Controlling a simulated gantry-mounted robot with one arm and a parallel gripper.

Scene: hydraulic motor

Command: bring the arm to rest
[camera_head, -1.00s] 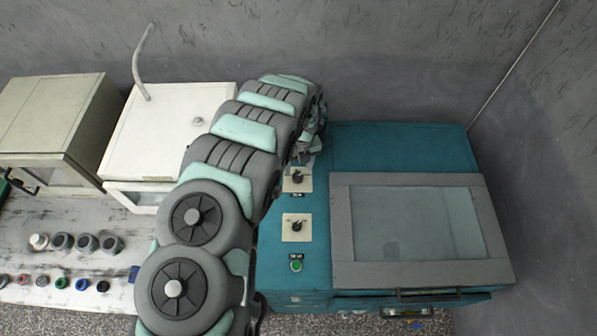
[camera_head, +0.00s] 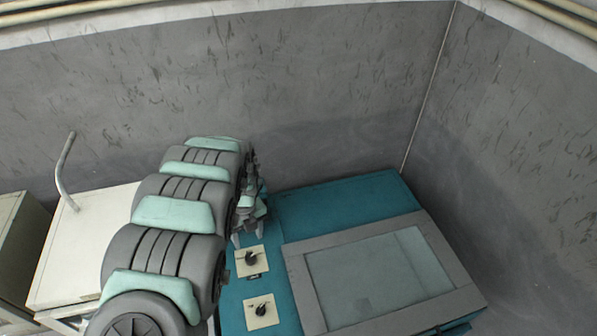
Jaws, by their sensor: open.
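My arm rises from the lower left of the head view, its grey and mint-green links stretching up towards the back wall. My gripper (camera_head: 248,234) is at the far end of the arm, above the left side of the teal machine (camera_head: 335,207), close to its upper knob plate (camera_head: 250,261). The gripper is small in view and partly hidden by my arm. Its fingers point down and are apart, with nothing seen between them.
The teal machine has a grey-framed glass lid (camera_head: 365,275), which is shut, and a lower knob plate (camera_head: 261,311). A white cabinet (camera_head: 85,240) with a bent grey pipe (camera_head: 63,175) stands left of my arm. The grey wall (camera_head: 300,90) closes the back.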

